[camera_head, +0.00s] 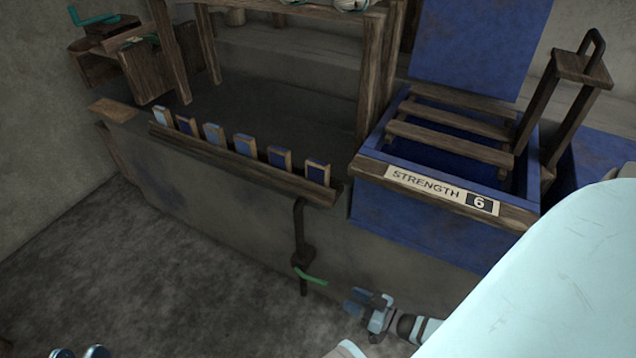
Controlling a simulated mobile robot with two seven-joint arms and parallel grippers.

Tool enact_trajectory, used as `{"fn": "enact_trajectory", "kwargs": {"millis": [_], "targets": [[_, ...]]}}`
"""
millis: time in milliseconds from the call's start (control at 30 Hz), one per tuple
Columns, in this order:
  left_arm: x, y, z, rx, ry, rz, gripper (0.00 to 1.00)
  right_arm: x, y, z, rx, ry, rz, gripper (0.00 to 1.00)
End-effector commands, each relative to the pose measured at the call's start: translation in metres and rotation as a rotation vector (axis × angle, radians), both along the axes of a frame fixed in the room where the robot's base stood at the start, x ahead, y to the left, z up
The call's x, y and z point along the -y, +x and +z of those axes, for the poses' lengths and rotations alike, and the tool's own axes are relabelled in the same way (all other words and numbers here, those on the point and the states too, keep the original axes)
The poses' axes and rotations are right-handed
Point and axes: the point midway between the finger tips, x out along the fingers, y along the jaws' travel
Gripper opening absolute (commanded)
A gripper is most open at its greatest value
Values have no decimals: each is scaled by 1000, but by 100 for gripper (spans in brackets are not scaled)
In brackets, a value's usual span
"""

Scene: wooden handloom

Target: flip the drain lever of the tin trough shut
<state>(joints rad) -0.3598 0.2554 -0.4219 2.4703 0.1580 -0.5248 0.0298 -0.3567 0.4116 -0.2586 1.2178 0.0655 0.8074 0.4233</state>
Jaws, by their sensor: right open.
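A green lever (310,276) sits on a dark drain pipe (302,235) that hangs down the front of the grey trough-like body (230,215). The lever points right and slightly down, away from the upright pipe. My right gripper (358,302) is just right of the lever's free end, with a small gap between them. Its fingers point left and it is open and empty. My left gripper (80,352) shows only as small rounded tips at the bottom left edge; the rest is cut off.
A blue vat with a "STRENGTH 6" label (440,189) and wooden slats stands behind and above my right gripper. A wooden rail (240,163) with several blue-tinted swatches runs along the grey body. My pale arm fills the lower right.

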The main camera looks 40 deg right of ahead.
Motion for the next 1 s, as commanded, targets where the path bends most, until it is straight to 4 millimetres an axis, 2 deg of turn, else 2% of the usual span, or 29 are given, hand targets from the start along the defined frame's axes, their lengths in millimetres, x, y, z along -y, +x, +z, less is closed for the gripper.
{"fn": "enact_trajectory", "kwargs": {"millis": [300, 500, 700, 1000], "targets": [[-6, 11, -2, 127, 71, 5, 40, -24, 65, -3, 4, 3, 0, 41], [-10, 16, 0, 200, 114, 8, 40, -35, 96, -2, 2, 2, -1, 41], [-11, 18, 1, 231, 136, 12, 40, -40, 111, -1, 1, 0, 0, 41], [-11, 19, 7, 251, 136, 13, 40, -41, 113, 0, 0, 0, 0, 41]]}}
